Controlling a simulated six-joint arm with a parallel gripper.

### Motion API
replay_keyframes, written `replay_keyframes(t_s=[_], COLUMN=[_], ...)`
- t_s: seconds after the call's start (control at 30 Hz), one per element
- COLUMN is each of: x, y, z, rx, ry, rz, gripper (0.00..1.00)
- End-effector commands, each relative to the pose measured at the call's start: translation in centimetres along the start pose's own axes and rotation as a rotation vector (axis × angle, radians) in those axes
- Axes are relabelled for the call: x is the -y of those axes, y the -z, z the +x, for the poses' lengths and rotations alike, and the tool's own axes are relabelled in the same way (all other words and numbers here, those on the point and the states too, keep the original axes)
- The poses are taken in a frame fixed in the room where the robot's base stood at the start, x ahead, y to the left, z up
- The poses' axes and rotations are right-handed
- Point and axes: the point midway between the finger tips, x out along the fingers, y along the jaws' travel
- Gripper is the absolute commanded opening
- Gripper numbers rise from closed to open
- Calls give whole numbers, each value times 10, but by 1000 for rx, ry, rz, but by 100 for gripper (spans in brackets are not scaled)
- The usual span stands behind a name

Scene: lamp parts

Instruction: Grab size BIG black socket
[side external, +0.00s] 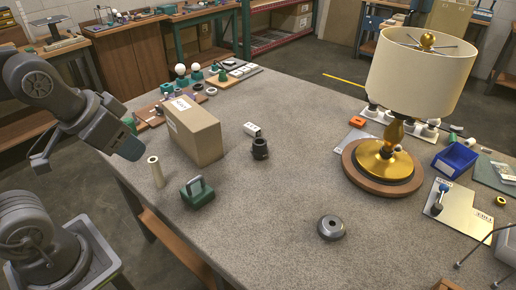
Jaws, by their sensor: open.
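A black socket (260,149) stands upright near the middle of the table, just in front of a small white block (252,129). It is a dark, stepped cylinder. No size label on it is readable from here. My gripper (42,158) hangs at the far left, past the table's left edge, well apart from the socket. Its jaws are open and nothing shows between them.
A cardboard box (198,135) stands between my gripper and the socket. Near it are a cream tube (156,172) and a green handled block (198,193). A grey ring (331,227) lies at the front. A lamp (385,160) stands right.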

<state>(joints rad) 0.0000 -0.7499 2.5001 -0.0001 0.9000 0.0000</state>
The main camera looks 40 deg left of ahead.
Motion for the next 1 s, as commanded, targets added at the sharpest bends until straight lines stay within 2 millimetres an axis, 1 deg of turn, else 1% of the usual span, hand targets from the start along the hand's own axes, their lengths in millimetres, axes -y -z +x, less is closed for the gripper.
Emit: replay_keyframes(t_s=[0.23,0.27,0.73,0.93,1.0], x=[0,0,0,0,0], y=[0,0,0,0,3], z=[0,0,0,0,0], rx=[0,0,0,0,2], ry=[0,0,0,0,2], rz=[0,0,0,0,-4], gripper=[43,44,89,89,89])
